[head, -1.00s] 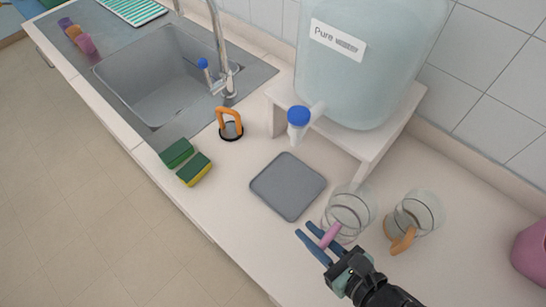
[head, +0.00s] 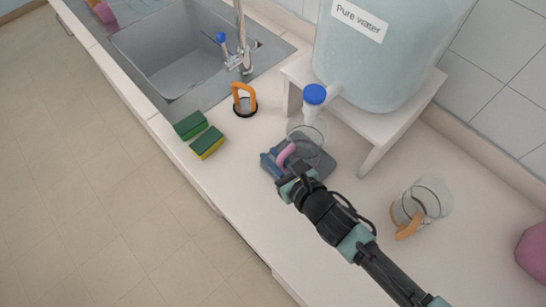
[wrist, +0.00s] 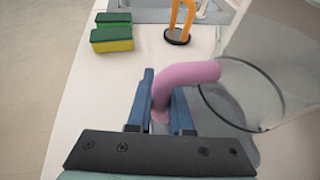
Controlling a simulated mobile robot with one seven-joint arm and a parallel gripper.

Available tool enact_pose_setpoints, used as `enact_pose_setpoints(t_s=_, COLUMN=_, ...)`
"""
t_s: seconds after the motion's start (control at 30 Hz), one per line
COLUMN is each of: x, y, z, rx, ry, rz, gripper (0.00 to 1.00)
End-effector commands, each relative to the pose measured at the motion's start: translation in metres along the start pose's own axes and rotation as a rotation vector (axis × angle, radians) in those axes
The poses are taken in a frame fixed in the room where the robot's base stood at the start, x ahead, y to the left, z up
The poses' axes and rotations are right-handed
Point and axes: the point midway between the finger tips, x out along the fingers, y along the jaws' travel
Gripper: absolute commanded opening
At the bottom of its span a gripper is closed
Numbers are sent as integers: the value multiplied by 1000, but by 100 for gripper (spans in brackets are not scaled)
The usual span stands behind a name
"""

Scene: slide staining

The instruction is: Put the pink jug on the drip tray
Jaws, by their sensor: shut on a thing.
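The pink jug (head: 308,133) is clear glass with a pink handle; it is upright over the grey drip tray (head: 323,171), below the blue-capped tap (head: 315,94). My gripper (head: 281,161) is shut on the pink handle, which also shows between the blue fingers in the wrist view (wrist: 188,74). I cannot tell whether the jug's base touches the tray or hangs just above it. The jug and my gripper hide much of the tray.
The large water container (head: 390,60) stands on a white stand (head: 385,130) behind the tray. Another glass jug with an orange handle (head: 408,228) is to the right. Sponges (head: 200,136) and an orange-handled item (head: 244,100) lie to the left. A pink object (head: 535,252) is at far right.

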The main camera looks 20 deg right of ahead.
Motion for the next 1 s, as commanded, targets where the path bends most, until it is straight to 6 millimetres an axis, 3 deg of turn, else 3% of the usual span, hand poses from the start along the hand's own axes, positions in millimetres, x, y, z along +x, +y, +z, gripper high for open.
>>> enact_pose_setpoints(t_s=0.13, x=4, y=0, z=-11, rx=0, ry=0, rz=1, gripper=0)
enact_pose_setpoints(t_s=0.5, x=6, y=0, z=-16, rx=-2, ry=-1, rz=1, gripper=0)
enact_pose_setpoints(t_s=0.53, x=6, y=0, z=-15, rx=-1, ry=0, rz=1, gripper=24)
enact_pose_setpoints(t_s=0.67, x=6, y=0, z=-14, rx=-1, ry=0, rz=1, gripper=47)
enact_pose_setpoints(t_s=1.0, x=5, y=0, z=-12, rx=-1, ry=0, rz=1, gripper=49)
